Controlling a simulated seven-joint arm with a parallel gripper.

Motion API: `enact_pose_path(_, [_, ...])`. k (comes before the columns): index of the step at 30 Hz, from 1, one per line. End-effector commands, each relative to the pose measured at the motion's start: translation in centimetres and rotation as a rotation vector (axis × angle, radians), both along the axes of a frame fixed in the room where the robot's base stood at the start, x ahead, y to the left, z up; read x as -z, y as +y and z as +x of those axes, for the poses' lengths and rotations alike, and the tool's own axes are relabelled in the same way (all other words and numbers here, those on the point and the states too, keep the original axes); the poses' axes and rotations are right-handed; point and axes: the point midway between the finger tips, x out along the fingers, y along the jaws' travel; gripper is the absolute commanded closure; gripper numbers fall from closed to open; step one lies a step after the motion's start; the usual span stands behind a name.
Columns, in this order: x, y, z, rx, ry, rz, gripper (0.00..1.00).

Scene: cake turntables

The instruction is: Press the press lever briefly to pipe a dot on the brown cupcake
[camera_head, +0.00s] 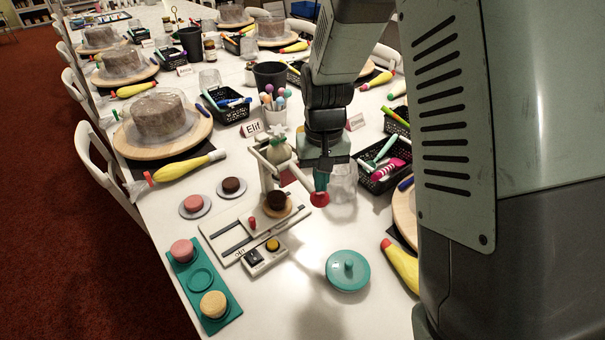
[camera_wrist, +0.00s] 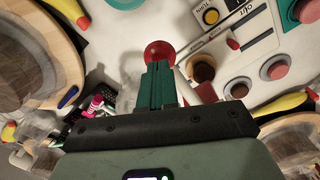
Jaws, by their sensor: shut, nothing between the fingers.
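The piping press (camera_head: 268,172) stands on the white table, with a pale piping bag (camera_head: 278,150) held in its frame. Its press lever ends in a red ball knob (camera_head: 319,199), also seen in the wrist view (camera_wrist: 159,52). A brown cupcake (camera_head: 277,201) sits on a small round wooden stand below the bag; it also shows in the wrist view (camera_wrist: 203,71). My gripper (camera_head: 321,187) is shut and empty, its teal fingertips (camera_wrist: 158,68) right at the red knob, above it in the head view. I cannot tell whether they touch. The brown cupcake's top is hard to make out.
A slotted white board (camera_head: 225,240) and a box with a yellow button (camera_head: 272,244) lie before the press. A teal tray (camera_head: 181,262) holds pink and yellow cakes. Pink and dark cakes sit on saucers at left. A teal lidded dish (camera_head: 348,272) stands front right; a black basket (camera_head: 384,177) is right.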

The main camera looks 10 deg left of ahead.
Motion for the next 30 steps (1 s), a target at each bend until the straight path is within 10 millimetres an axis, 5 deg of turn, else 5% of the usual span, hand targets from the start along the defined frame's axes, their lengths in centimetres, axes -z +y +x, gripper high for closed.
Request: enact_pose_path(30, [3.2,-0.1,-0.1,0.0,0.005,-0.002,1.0])
